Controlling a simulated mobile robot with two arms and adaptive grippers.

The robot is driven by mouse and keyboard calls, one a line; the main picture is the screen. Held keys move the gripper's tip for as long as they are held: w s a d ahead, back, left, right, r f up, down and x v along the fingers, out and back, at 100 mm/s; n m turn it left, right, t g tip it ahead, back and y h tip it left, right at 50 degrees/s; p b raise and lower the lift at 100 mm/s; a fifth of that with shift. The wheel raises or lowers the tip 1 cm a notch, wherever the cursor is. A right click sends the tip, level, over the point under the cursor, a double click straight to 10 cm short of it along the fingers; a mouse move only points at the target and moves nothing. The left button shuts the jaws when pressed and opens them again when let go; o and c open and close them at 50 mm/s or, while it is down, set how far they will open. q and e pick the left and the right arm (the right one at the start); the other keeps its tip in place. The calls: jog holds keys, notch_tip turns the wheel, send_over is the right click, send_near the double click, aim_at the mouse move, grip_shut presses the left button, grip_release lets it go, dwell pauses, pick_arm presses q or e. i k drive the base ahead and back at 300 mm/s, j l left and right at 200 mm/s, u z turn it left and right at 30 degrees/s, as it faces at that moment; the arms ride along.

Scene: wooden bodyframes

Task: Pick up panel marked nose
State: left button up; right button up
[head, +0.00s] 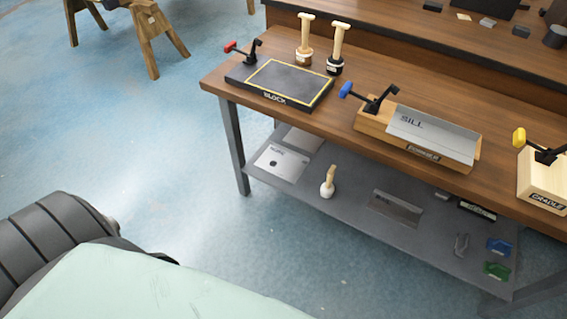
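A light grey panel (281,163) with a dark hole and a small dark marking lies flat at the left end of the workbench's lower shelf (335,203). The marking is too small to read for certain as nose. Another light grey sheet (303,140) lies just behind it, partly hidden under the bench top. A grey panel (396,208) with faint lettering like SILL lies farther right on the same shelf. Neither of my grippers is in view.
The bench top (345,75) holds a dark BLOCK plate (285,80), two mallets, a wooden former with a SILL panel (433,131), and a CRADLE block. A mallet and small tools share the shelf. A pale green body (130,290) fills the lower left. Floor between is clear.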

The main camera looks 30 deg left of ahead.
aim_at(286, 164)
jog(key=i+j+z, duration=0.15)
jog(key=j, duration=0.4)
jog(key=i+j+z, duration=0.2)
jog(key=j, duration=0.4)
jog(key=i+j+z, duration=0.15)
jog(key=j, duration=0.45)
jog(key=i+j+z, duration=0.2)
jog(key=j, duration=0.4)
jog(key=j+z, duration=0.15)
jog(key=j, duration=0.45)
